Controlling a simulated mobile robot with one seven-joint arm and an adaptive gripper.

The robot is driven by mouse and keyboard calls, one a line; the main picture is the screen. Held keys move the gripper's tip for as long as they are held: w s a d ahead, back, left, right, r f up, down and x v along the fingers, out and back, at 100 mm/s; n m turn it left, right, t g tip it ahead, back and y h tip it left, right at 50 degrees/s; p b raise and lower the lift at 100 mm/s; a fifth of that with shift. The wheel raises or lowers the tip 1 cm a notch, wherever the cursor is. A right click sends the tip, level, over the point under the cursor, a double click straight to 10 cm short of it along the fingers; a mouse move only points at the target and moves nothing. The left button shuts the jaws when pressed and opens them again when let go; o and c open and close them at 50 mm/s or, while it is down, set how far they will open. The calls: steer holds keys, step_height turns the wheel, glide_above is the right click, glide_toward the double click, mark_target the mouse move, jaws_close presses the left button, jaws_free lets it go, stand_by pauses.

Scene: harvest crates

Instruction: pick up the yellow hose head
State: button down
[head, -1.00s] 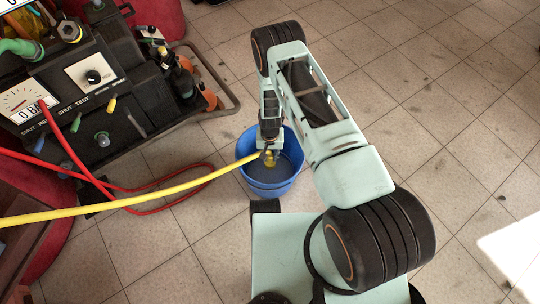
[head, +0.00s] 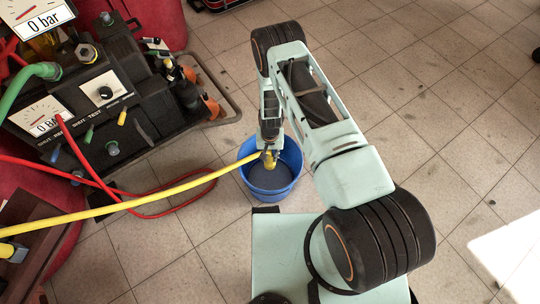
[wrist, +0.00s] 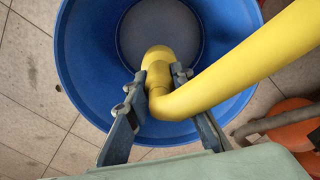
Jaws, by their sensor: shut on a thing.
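The yellow hose head (wrist: 157,68) is a bent yellow end piece with a yellow hose (wrist: 240,62) running off to the upper right in the wrist view. My gripper (wrist: 155,84) is shut on it, with one finger on each side. In the head view my gripper (head: 268,153) holds the yellow hose head (head: 269,162) over the blue bucket (head: 291,152). The head points down toward the bucket's opening. The fingertips are small and partly hidden in the head view.
The blue bucket (wrist: 85,60) stands on the tiled floor below the gripper. A dark test machine (head: 120,110) with gauges and a red hose (head: 150,214) is at the left. The yellow hose (head: 130,203) runs left across the floor area. Open floor lies to the right.

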steer(key=shift+r+p, duration=5.2)
steer(key=shift+r, duration=0.3)
